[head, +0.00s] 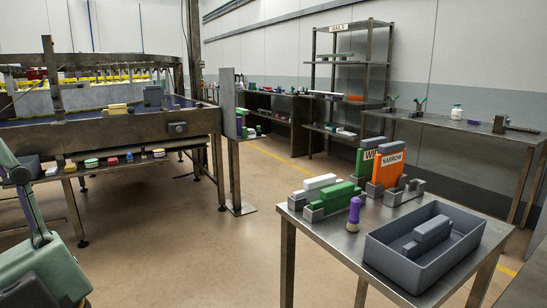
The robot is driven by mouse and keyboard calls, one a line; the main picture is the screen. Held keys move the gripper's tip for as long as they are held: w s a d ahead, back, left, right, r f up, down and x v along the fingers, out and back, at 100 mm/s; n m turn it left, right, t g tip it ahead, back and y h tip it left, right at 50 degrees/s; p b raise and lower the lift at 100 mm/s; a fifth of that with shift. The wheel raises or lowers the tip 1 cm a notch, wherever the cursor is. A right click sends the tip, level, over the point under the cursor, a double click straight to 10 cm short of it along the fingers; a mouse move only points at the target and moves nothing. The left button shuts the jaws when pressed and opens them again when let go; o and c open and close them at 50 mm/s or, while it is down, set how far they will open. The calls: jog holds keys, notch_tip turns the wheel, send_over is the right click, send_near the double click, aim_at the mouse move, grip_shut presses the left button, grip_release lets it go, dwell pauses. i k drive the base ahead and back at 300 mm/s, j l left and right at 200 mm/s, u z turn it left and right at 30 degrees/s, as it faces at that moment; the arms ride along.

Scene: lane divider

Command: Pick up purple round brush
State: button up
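The purple round brush (354,211) stands upright on the metal table (318,226) at the front right in the head view. Its purple handle points up and its pale bristle end rests on the table. It stands between the green block in a grey holder and the grey bin. Nothing is touching its top. Part of my arm shows at the left edge, far from the brush. My gripper is not in view.
A grey bin (392,270) holding a grey block (428,235) is right of the brush. Green and white blocks (320,182) and an orange "NARROW" panel (388,168) stand behind. A conveyor frame (100,130) is at left, with open floor (220,250) between.

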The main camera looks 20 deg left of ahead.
aim_at(353, 224)
jog(key=i+j, duration=0.2)
jog(key=i, duration=0.35)
jog(key=i+j+u, duration=0.1)
jog(key=i, duration=0.4)
jog(key=j, duration=0.05)
